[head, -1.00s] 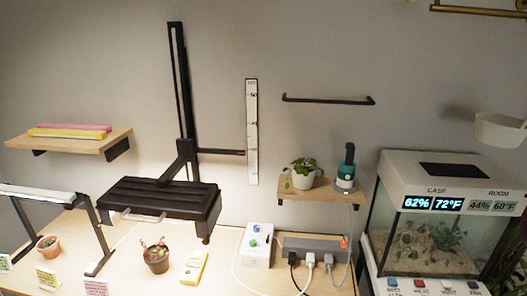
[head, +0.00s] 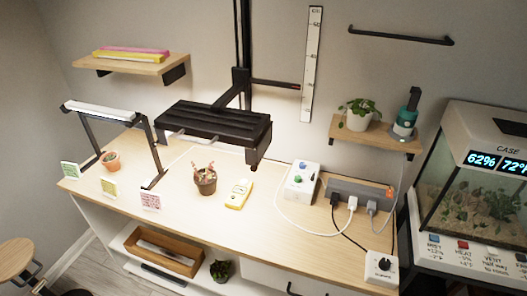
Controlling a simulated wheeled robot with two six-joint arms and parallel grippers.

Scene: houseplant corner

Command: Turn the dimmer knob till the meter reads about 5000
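A white box with a round black knob (head: 384,264) sits at the bench's front right; a black cable runs from it towards the power strip. Another white box (head: 301,182) further back has a green knob and a blue knob. I cannot tell from labels which box is the dimmer. A yellow handheld meter (head: 239,193) lies on the bench beside a potted plant; its reading is too small to make out. The black grow light (head: 213,122) hangs on a vertical post above the bench, which is brightly lit below it. Neither of my grippers is in view.
A grey power strip (head: 358,191) with plugs and loose cables lies behind the knob box. A brown pot (head: 205,181) stands left of the meter. A glass case (head: 478,195) stands at the right. The bench top (head: 270,240) is clear at the front middle.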

